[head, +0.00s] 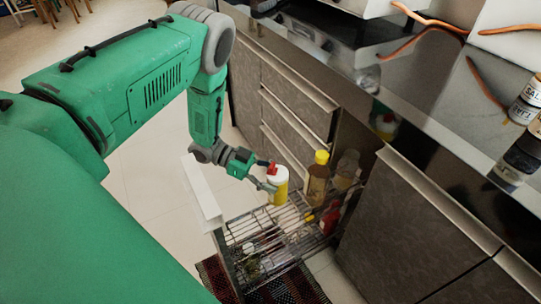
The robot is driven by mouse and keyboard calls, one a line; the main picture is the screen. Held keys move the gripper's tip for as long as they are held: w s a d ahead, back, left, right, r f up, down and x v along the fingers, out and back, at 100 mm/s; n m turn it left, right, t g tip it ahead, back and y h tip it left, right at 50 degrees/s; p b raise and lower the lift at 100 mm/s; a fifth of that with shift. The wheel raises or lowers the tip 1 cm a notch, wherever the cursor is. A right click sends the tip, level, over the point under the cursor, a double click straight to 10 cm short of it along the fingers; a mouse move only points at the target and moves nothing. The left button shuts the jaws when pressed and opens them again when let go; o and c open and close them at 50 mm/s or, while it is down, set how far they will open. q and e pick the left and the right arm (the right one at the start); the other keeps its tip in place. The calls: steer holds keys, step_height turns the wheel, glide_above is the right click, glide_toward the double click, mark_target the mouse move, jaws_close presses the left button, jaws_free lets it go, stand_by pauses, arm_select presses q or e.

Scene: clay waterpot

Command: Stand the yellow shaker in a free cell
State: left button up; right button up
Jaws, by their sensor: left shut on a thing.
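My left arm reaches in from the left, and its gripper (266,178) is shut on the yellow shaker (280,192). The shaker is yellow with a paler upper part, and red shows beside its top. It is upright, over the far left part of the pulled-out wire rack (240,228). I cannot tell whether its base touches the rack. The gripper partly covers its left side. My right gripper is not in view.
A brown bottle with a yellow cap (317,180) stands right of the shaker, with a clear bottle (347,168) beyond it. A red bottle (330,217) stands nearer. The rack's white front panel (203,195) is at left. Cabinets and a dark counter rise at right.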

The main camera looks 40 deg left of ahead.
mark_target(282, 199)
arm_select(q)
steer(key=shift+s+d+p, duration=0.2)
steer(key=shift+s+d, duration=0.1)
steer(key=shift+d, duration=0.35)
steer(key=shift+s+d+p, duration=0.15)
steer(key=shift+s+d, duration=0.1)
steer(key=shift+d, duration=0.35)
steer(key=shift+s+d, duration=0.1)
steer(key=shift+d, duration=0.1)
steer(key=shift+f+b, duration=1.9)
steer(key=shift+f, duration=0.75)
steer(key=o, duration=1.3)
steer(key=shift+v, duration=6.05)
